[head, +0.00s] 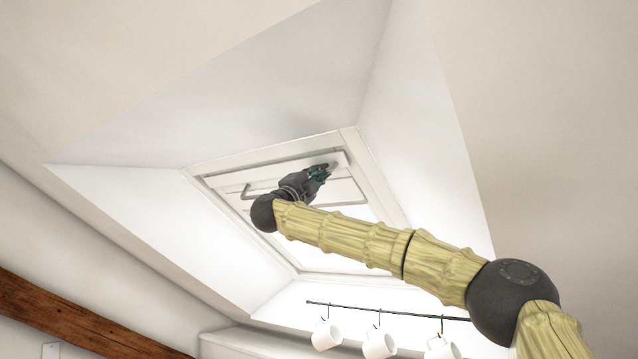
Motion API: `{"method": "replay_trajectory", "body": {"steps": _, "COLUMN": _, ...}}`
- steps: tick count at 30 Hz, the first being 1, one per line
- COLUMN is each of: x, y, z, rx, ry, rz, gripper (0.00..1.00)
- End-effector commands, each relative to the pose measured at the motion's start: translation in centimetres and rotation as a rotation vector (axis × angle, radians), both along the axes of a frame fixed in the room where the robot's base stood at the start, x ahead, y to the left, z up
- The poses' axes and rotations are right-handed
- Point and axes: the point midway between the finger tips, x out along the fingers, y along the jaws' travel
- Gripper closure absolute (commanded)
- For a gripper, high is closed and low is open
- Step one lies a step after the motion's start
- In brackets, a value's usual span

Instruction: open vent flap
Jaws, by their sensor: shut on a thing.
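The vent flap (337,159) is a pale bar-like panel along the upper edge of the skylight window (367,152), set in a deep white recess. A thin grey handle bar (246,191) runs below the flap. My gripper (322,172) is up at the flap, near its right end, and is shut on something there. The grip itself is small and dark in the head view, and I cannot tell whether the flap or the bar is between the fingers. My wrist and forearm hide part of the bar and the window pane.
White slanted recess walls (415,130) surround the window closely. Below it, a dark rail (390,312) carries several hanging white mugs (379,344) under my arm. A wooden beam (75,318) runs at the lower left.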

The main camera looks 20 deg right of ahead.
Motion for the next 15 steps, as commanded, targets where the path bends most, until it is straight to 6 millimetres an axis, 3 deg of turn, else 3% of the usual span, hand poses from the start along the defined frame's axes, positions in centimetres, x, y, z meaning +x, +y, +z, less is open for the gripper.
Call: {"method": "replay_trajectory", "body": {"steps": 15, "x": -0.81, "y": 1.12, "z": 0.51, "rx": 0.189, "ry": 0.145, "rz": 0.001, "gripper": 1.00}}
